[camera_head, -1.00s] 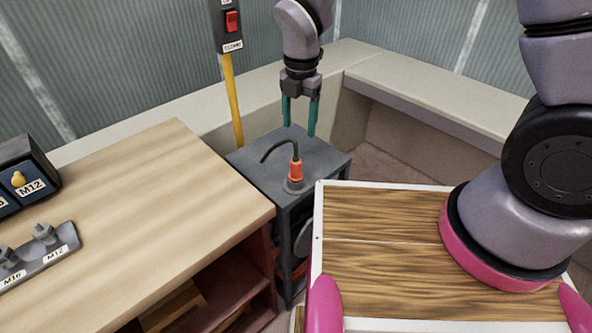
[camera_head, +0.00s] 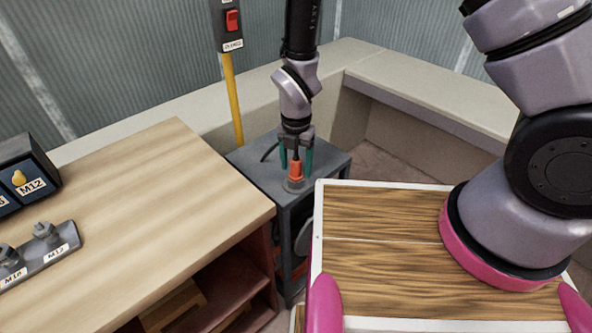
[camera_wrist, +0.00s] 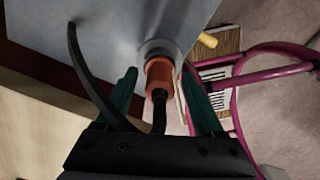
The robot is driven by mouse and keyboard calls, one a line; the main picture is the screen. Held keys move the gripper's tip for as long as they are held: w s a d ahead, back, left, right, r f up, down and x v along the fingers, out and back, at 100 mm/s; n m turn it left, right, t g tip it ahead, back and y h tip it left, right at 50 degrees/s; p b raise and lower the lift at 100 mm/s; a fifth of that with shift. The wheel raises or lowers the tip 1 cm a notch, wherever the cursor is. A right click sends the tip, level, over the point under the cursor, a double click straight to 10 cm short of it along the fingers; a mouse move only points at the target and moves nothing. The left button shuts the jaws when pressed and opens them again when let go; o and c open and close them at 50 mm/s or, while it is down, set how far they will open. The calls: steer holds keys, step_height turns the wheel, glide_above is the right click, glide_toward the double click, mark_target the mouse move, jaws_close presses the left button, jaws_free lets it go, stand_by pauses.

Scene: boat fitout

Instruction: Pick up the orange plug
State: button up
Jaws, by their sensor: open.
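The orange plug (camera_head: 295,171) stands upright in a round grey socket (camera_head: 294,186) on top of a small dark grey stand (camera_head: 262,174). A black cable (camera_wrist: 87,75) leaves the plug's end and curves off to one side. My gripper (camera_head: 296,166) is pointing down over the plug, with its green fingers open on either side of it. In the wrist view the plug (camera_wrist: 158,75) shows between the two fingers (camera_wrist: 160,95), with a gap on each side. The cable passes close by the left finger.
A wooden workbench (camera_head: 150,190) with a labelled bolt rack (camera_head: 40,250) is on the left. A yellow post (camera_head: 232,100) with a red switch (camera_head: 232,20) rises behind the stand. A pale ledge (camera_head: 430,95) runs along the walls behind.

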jaws_close()
stand_by(0.3)
